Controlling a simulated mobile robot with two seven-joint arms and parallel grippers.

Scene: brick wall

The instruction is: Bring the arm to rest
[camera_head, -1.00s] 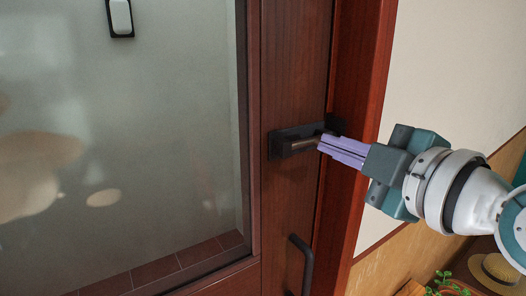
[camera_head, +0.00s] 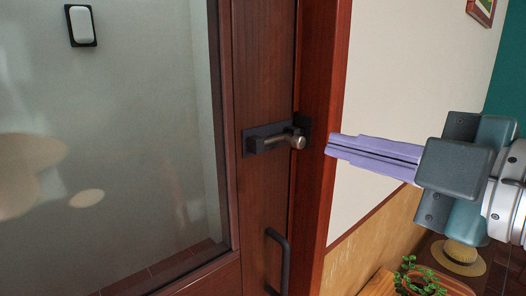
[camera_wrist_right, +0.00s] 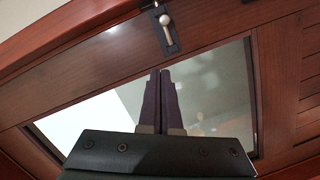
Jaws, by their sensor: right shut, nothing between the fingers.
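My right gripper (camera_head: 332,145) comes in from the right in the head view. Its purple fingers are together and empty, pointing at the door latch (camera_head: 277,142) with a gap between them. The latch is a dark plate with a metal bolt and round knob, on the reddish wooden door frame (camera_head: 262,80). In the right wrist view the closed fingertips (camera_wrist_right: 160,73) point up toward the latch (camera_wrist_right: 166,28), and glass lies behind them. My left gripper is not in view.
A glass panel (camera_head: 120,150) fills the left. A black pull handle (camera_head: 278,262) sits below the latch. A pale wall (camera_head: 400,80) is behind my arm. A potted plant (camera_head: 418,278) and a straw hat (camera_head: 461,254) are at the lower right.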

